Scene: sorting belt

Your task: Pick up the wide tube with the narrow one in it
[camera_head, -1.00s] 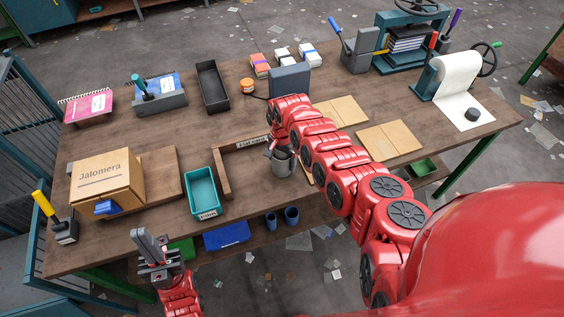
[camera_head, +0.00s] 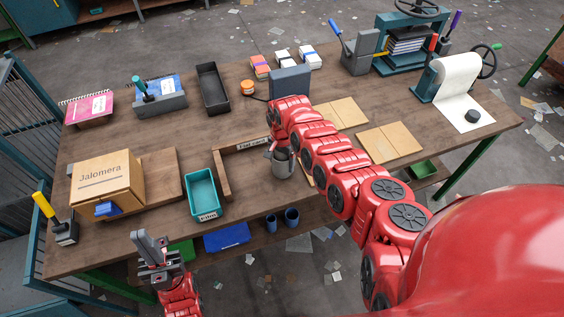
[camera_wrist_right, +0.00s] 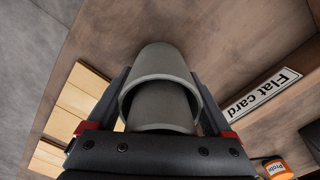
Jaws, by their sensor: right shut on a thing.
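A wide grey tube (camera_head: 283,167) stands at the front middle of the table, beside the wooden corner frame. In the right wrist view the wide tube (camera_wrist_right: 161,57) sits between the two dark fingers of my right gripper (camera_wrist_right: 160,100), which is shut on it. A second curved grey surface, which looks like the narrow tube (camera_wrist_right: 161,119), shows inside its rim. In the head view my right arm partly hides the grip, and I cannot tell whether the tube touches the table. My left gripper (camera_head: 152,246) is off the table's front edge, apart from the tubes; its jaw gap is unclear.
A wooden corner frame (camera_head: 222,172) labelled "Flat card" and a teal tray (camera_head: 202,192) lie left of the tube. Wooden boards (camera_head: 390,143) lie to the right. A grey block (camera_head: 290,82) stands behind. Two blue cups (camera_head: 291,217) sit below the front edge.

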